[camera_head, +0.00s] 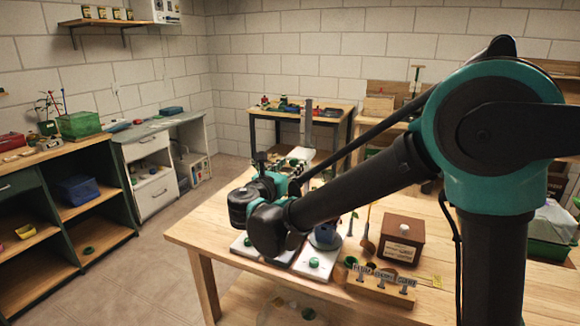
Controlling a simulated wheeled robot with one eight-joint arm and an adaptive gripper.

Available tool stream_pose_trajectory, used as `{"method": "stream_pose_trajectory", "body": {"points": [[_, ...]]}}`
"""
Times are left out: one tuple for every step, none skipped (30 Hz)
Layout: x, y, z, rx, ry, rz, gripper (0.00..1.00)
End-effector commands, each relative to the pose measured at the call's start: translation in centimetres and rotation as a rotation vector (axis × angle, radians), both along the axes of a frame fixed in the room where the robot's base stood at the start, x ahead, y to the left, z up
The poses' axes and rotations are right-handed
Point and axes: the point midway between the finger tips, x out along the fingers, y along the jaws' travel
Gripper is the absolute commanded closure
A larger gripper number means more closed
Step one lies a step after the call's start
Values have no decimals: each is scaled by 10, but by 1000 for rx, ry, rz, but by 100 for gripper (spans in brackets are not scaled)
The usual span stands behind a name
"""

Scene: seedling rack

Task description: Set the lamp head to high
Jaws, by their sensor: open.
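A grey upright post (308,124) rises behind my arm at the far side of the wooden table. A pale piece (300,154) sits low beside it; it may be the lamp head, but it is small and partly hidden by my arm, so I cannot tell its setting. My gripper (276,158) is small and dark beyond my teal and black wrist, near the post and left of it. It is open, and I see nothing held in it. Its fingertips are partly hidden. I cannot tell whether it touches anything.
On the wooden table (205,238) stand a white plate with a green knob (314,263), a blue pot (325,237), a brown box (402,241) and a wooden label block (380,285). Shelves (75,160) line the left; the floor between is clear.

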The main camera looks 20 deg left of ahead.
Motion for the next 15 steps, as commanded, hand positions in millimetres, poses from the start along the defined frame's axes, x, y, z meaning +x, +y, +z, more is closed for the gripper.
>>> {"method": "stream_pose_trajectory", "body": {"points": [[3,-1,0,0,0,-1,59],[3,-1,0,0,0,-1,59],[4,-1,0,0,0,0,59],[4,-1,0,0,0,0,59],[5,0,0,0,0,0,59],[4,0,0,0,0,0,59],[4,0,0,0,0,0,59],[4,0,0,0,0,0,59],[4,0,0,0,0,0,59],[4,0,0,0,0,0,59],[4,0,0,0,0,0,61],[4,0,0,0,0,0,66],[4,0,0,0,0,0,70],[4,0,0,0,0,0,73],[4,0,0,0,0,0,78]]}}
